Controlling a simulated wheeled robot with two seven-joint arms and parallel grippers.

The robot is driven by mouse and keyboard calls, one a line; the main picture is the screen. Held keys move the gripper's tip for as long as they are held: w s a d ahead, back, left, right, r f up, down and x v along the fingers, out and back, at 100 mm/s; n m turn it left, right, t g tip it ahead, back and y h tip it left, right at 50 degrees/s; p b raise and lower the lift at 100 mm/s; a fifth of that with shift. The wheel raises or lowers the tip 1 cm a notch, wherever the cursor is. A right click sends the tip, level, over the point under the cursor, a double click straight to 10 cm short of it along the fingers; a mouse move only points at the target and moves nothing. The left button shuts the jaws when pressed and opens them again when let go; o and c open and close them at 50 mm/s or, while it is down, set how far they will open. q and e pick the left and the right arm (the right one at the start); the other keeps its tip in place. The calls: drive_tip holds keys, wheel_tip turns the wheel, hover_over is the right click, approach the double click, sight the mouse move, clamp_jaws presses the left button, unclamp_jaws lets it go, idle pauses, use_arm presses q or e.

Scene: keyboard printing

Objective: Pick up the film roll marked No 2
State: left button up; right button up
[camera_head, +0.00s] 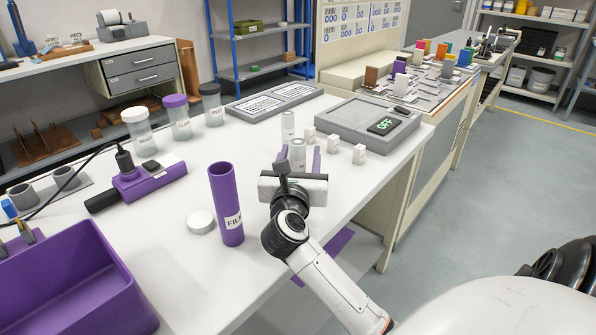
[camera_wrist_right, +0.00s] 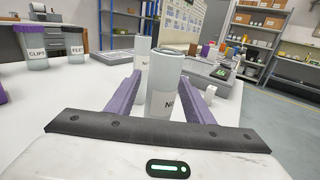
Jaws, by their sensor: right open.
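A pale grey film roll (camera_head: 298,150) stands upright on the white table between the purple fingers of my right gripper (camera_head: 300,160). In the right wrist view this roll (camera_wrist_right: 164,80) shows a label starting "No"; its number cannot be read. A second roll (camera_head: 288,125) stands just behind it, and its label also cannot be read. It is partly hidden in the wrist view (camera_wrist_right: 142,46). My right gripper (camera_wrist_right: 161,92) is open, with one finger on each side of the nearer roll and a visible gap to it. My left gripper is not in view.
A purple tube marked FILM (camera_head: 226,205) and a white lid (camera_head: 201,221) stand left of my right arm. Small white boxes (camera_head: 333,142) stand right of the rolls, before a grey device reading OFF (camera_head: 345,122). Lidded jars (camera_head: 176,118) and a purple bin (camera_head: 85,280) are farther left.

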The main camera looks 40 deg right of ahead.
drive_tip(key=shift+d, duration=0.1)
drive_tip(key=shift+c, duration=0.4)
drive_tip(key=c, duration=1)
drive_tip(key=shift+c, duration=0.2)
drive_tip(key=shift+r, duration=0.15)
